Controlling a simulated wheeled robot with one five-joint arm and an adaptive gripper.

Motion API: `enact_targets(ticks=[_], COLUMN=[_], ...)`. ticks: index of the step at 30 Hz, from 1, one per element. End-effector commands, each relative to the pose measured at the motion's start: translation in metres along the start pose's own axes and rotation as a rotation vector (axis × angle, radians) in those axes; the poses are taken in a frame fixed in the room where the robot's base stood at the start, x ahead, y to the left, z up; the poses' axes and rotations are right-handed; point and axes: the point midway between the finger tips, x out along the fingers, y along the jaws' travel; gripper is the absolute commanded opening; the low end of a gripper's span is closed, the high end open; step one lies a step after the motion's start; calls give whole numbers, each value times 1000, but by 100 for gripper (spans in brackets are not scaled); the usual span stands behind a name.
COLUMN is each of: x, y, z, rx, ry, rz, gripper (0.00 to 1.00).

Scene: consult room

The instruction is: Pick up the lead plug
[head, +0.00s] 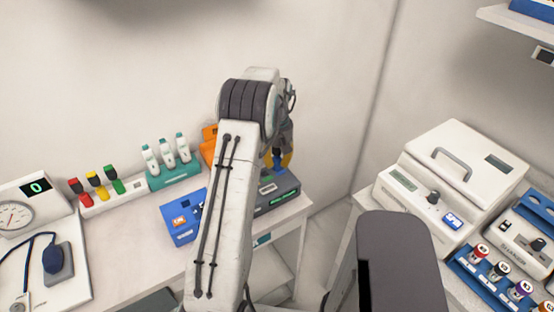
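My gripper (281,145) hangs over the dark grey device (281,197) on the left table, partly hidden behind my own arm. A small blue piece (277,156) with yellow beside it shows at its fingertips. I cannot tell whether this is the lead plug or whether the fingers are shut on it. I cannot tell if one of these is the lead plug.
Left of the gripper are a teal rack (174,175) with white bottles, an orange box (209,149) and a blue case (177,219). A gauge with a blue bulb (53,260) lies far left. White machine (454,178) and blue vial rack (480,285) stand right. A gap separates the tables.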

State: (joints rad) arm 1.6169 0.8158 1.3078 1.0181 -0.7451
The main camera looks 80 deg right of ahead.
Motion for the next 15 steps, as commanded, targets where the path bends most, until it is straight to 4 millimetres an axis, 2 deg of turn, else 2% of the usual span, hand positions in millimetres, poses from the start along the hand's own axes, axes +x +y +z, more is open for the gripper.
enact_targets(ticks=[1, 5, 15], x=[0, 0, 0], y=[0, 0, 0], z=[0, 0, 0], rx=[0, 0, 0], ry=[0, 0, 0], rz=[0, 0, 0], gripper=[11, 0, 0])
